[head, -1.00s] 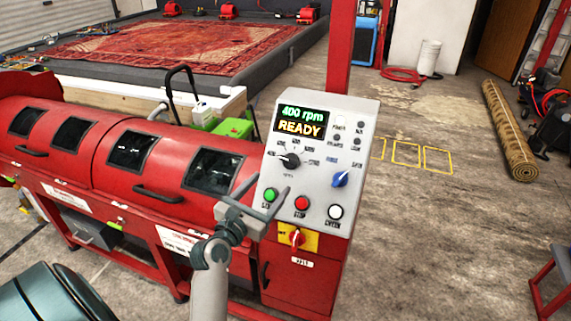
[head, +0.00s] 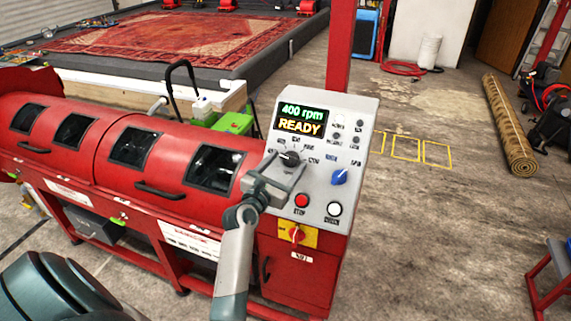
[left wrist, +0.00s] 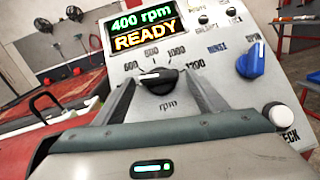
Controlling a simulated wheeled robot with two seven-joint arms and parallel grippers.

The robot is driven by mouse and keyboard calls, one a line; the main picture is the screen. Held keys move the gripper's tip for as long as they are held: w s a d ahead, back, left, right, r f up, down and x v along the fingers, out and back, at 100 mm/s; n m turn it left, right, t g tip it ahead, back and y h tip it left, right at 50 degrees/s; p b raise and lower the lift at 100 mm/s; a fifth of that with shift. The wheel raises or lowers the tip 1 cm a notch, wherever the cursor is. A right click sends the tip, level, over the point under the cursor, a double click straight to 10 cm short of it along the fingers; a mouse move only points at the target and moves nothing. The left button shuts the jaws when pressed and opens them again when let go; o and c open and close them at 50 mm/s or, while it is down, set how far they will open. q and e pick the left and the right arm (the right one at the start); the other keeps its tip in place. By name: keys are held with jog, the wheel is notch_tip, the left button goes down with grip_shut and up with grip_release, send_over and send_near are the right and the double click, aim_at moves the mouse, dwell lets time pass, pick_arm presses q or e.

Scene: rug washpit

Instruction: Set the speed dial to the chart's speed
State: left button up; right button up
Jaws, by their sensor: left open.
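The black speed dial (head: 289,158) sits on the sloped grey control panel (head: 327,123). In the left wrist view the dial (left wrist: 157,80) has a white pointer line toward the left, and the printed scale around it shows 600, 800, 1000 and 1200 rpm. The display (head: 302,121) reads 400 rpm and READY. My left gripper (head: 279,173) is open in front of the dial. In the left wrist view its fingers (left wrist: 160,88) stand on either side of the dial; I cannot tell whether they touch it. No speed chart is readable in view. My right gripper is not in view.
A blue selector knob (head: 339,177) is right of the dial. A red button (head: 302,201), a white button (head: 334,209) and a red-and-yellow switch (head: 297,235) are below. The red drum machine (head: 100,150) lies left.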

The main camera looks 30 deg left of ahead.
pick_arm(q)
jog(key=shift+c, duration=0.6)
jog(key=c, duration=0.9)
jog(key=shift+c, duration=0.2)
